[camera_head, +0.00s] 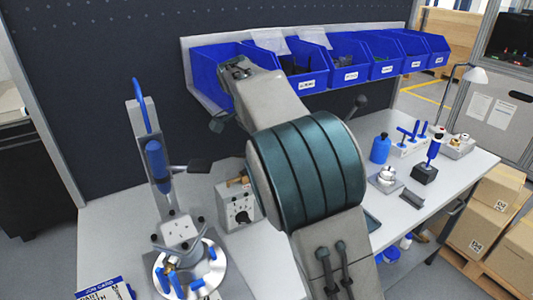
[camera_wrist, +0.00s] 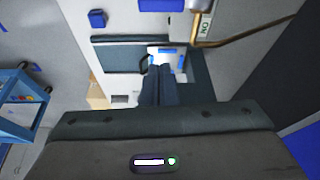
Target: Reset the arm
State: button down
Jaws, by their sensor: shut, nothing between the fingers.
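My arm rises through the middle of the head view, with a large teal ribbed joint and a grey link leaning up toward the blue bins. My gripper's fingertips cannot be made out clearly in the head view, as my arm covers much of that area. In the wrist view, my gripper (camera_wrist: 160,70) shows as two dark fingers side by side, closed together with nothing between them. Beyond the fingertips is a small white and blue item (camera_wrist: 166,52) on or near a dark mat (camera_wrist: 118,57); the gap to it cannot be judged.
A row of blue bins (camera_head: 352,75) hangs along the back panel, close to my upper link. A press-like fixture (camera_head: 155,160) and a round fixture (camera_head: 215,270) stand left. A grey box with a dial (camera_head: 240,212) sits beside my arm. A blue bottle (camera_head: 380,148) stands right.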

jog(key=s+d+n+y, duration=0.2)
jog(key=s+d+n, duration=0.2)
jog(key=s+d, duration=0.7)
jog(key=s+d+f+n, duration=0.3)
jog(key=s+f, duration=0.1)
jog(key=s, duration=0.5)
jog(key=s+d+f+n+t+y, duration=0.1)
jog(key=s+d+f+n, duration=0.1)
jog(key=s, duration=0.8)
jog(key=shift+s+d+f+n, duration=0.15)
jog(key=shift+d+f+n, duration=0.25)
jog(key=shift+f+n, duration=0.45)
